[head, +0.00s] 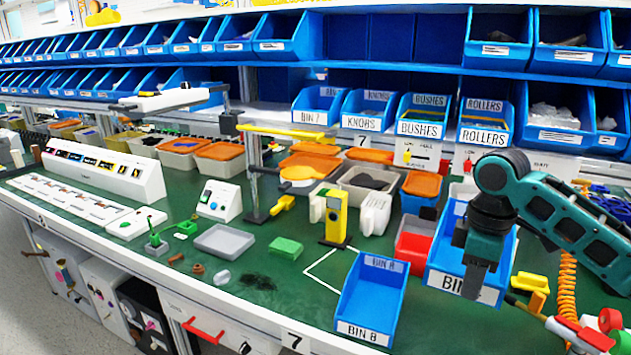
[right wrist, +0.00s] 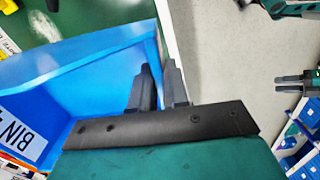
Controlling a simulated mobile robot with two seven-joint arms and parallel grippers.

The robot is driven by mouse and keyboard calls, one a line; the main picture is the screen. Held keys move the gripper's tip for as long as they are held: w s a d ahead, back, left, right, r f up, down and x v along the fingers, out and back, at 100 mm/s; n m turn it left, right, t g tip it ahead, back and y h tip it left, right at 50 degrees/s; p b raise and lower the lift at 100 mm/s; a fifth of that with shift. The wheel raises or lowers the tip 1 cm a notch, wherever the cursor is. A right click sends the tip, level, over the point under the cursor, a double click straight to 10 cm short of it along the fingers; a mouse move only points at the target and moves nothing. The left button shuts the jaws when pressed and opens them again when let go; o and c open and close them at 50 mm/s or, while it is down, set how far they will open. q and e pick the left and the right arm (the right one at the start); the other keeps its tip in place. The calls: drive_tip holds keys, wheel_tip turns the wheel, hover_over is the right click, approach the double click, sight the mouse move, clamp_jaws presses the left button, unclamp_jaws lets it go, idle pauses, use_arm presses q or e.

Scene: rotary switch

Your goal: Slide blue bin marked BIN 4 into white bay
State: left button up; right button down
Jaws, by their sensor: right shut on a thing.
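A blue bin (head: 436,255) with a front label reading "BIN" stands on the green bench at the right; its number is hidden behind my gripper. My right gripper (head: 478,283) is at its front and shut on its wall. In the right wrist view the fingers (right wrist: 158,88) close on the rim of the blue bin (right wrist: 95,75). A white outlined area (head: 318,277) on the bench, left of the bin marked BIN 8 (head: 365,300), looks like the white bay. What looks like my left gripper (right wrist: 293,82) is small at the wrist view's right edge.
A red bin (head: 411,249) stands just left of the held bin. Label bins line the shelf, including KNOBS (head: 368,112). An orange coiled hose (head: 566,290) hangs at the right.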

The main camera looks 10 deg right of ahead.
drive_tip(key=s+a+f+m, duration=0.3)
drive_tip(key=s+a+m, duration=0.3)
drive_tip(key=a+m, duration=0.4)
drive_tip(key=shift+a+m, duration=0.3)
drive_tip(key=shift+a, duration=0.5)
drive_tip(key=shift+a+f, duration=0.1)
drive_tip(key=shift+a, duration=0.05)
